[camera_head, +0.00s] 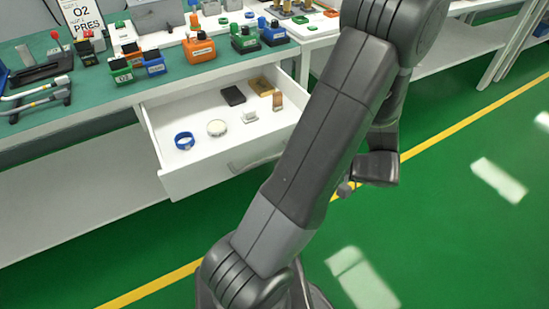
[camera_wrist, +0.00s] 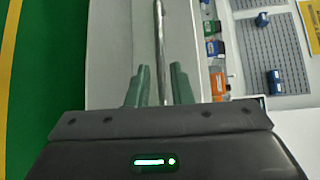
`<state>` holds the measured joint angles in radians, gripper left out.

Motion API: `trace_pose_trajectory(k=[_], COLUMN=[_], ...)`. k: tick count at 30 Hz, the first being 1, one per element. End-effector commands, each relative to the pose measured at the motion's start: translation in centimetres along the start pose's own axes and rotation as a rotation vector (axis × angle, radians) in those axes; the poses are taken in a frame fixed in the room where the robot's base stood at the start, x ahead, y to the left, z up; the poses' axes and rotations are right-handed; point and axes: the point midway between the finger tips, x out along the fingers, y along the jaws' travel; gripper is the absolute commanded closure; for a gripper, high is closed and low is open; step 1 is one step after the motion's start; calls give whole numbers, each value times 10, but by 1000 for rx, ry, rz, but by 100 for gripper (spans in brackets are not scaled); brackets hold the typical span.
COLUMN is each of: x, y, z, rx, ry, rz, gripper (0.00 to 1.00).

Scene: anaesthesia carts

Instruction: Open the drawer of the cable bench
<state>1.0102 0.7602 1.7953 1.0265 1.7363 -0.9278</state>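The white drawer (camera_head: 190,178) of the bench stands pulled well out, its inside showing in the head view. Its bar handle (camera_head: 258,163) is on the front face, partly hidden by my arm. In the wrist view the handle (camera_wrist: 160,45) runs lengthwise between the two grey-green fingers of my gripper (camera_wrist: 160,85). The fingers stand apart, with a narrow gap seen beside the bar. In the head view my gripper's fingertips are hidden behind my arm.
The drawer holds a blue ring (camera_head: 184,141), a round pale disc (camera_head: 217,128), a black block (camera_head: 233,96) and several other small items. Coloured boxes (camera_head: 199,48) crowd the green bench top (camera_head: 100,92). The green floor (camera_head: 450,200) at right is clear.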

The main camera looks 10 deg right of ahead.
Motion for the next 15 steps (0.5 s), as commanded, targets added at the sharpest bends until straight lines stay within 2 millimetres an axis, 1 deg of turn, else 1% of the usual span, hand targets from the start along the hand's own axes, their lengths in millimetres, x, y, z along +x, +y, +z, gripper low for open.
trace_pose_trajectory(k=[1, 3, 6, 10, 15], x=[-13, -28, -45, -60, -67], y=[-1, -1, 0, 0, 0], z=[0, -1, 0, 0, 0], rx=[-1, -2, 0, 0, 0], ry=[5, 5, 3, 1, 1], rz=[0, 0, 0, 0, 0], gripper=[80, 80, 80, 80, 80])
